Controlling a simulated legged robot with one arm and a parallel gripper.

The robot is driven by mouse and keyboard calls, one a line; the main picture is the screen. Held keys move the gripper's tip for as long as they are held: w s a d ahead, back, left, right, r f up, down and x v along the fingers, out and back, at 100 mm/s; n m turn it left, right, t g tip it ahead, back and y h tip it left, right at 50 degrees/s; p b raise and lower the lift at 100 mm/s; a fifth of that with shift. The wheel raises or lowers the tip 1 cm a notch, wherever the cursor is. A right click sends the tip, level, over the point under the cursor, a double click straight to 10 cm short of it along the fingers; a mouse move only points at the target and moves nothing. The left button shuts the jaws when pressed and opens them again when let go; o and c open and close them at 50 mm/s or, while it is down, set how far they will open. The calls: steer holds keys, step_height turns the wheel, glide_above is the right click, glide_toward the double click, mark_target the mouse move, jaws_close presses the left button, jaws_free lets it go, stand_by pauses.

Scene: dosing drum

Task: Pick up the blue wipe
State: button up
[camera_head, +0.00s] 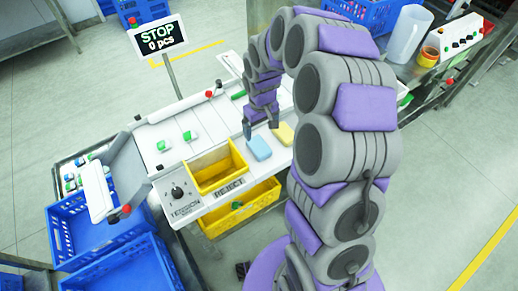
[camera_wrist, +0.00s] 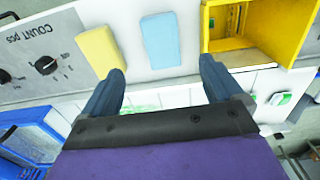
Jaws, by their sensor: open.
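The blue wipe (camera_head: 258,147) is a light blue block lying flat on the white machine top, between the yellow bin and a yellow wipe (camera_head: 284,133). In the wrist view the blue wipe (camera_wrist: 160,40) lies ahead of the fingers, roughly between their lines, with the yellow wipe (camera_wrist: 100,47) to its left. My gripper (camera_head: 260,124) is over the machine top just behind the blue wipe in the head view. In the wrist view my gripper (camera_wrist: 163,82) has its two dark fingers spread wide with nothing between them. Whether the fingers are above or level with the wipe is unclear.
A yellow reject bin (camera_head: 218,172) is set in the machine to the left of the blue wipe. A STOP sign (camera_head: 158,38) stands on a post behind. Blue crates (camera_head: 95,222) are at the lower left. My arm hides the machine's right part.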

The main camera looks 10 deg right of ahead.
glide_above(259, 145)
steer(key=f, duration=0.2)
steer(key=s+f, duration=0.1)
steer(key=f, duration=0.1)
steer(key=shift+d+f+b, duration=0.15)
steer(key=shift+f+b, duration=0.2)
steer(key=shift+b, duration=0.05)
steer(key=shift+w+a+f+b, duration=0.15)
steer(key=shift+f+b, duration=0.15)
steer(key=shift+f, duration=0.6)
steer(key=shift+w+f+b, duration=0.1)
steer(key=shift+f+b, duration=0.25)
steer(key=shift+f, duration=0.6)
steer(key=shift+w+a+f+b, duration=0.15)
steer(key=shift+f+b, duration=0.15)
steer(key=shift+f, duration=0.6)
steer(key=shift+d+r, duration=0.1)
steer(key=c, duration=1.1)
steer(key=shift+r+p, duration=0.4)
steer(key=shift+r, duration=0.45)
step_height(259, 145, up, 2)
steer(key=shift+w+r+p, duration=0.1)
steer(key=shift+p, duration=0.25)
steer(key=s+p, duration=0.1)
steer(key=s, duration=0.9)
steer(key=s+d+r+p, duration=0.1)
steer(key=s, duration=0.5)
steer(key=shift+p, duration=0.3)
